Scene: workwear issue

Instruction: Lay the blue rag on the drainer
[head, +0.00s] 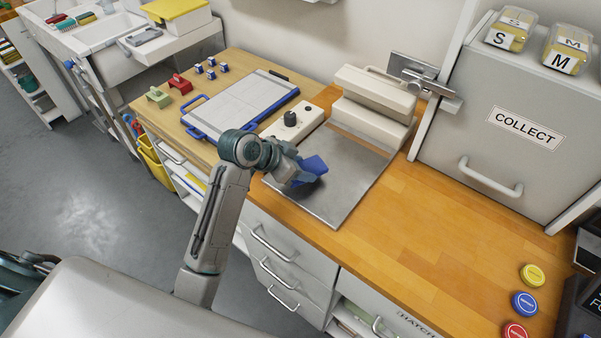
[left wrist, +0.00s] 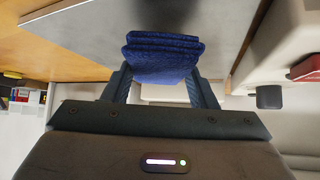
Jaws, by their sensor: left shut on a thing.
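My left gripper (head: 299,173) is shut on the blue rag (head: 314,167) and holds it over the metal plate of the white machine on the wooden counter. In the left wrist view the rag (left wrist: 163,62) shows as a folded, layered blue cloth pinched between the two fingers (left wrist: 163,90). The drainer seems to be the white flat part (head: 178,48) beside the sink at the far upper left, with a grey item (head: 145,36) lying on it. It is well away from the gripper. My right gripper is not in view.
The metal plate (head: 345,185) lies under the gripper. A blue-framed board (head: 240,104), red and green clamps and several small blue blocks stand to the left.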

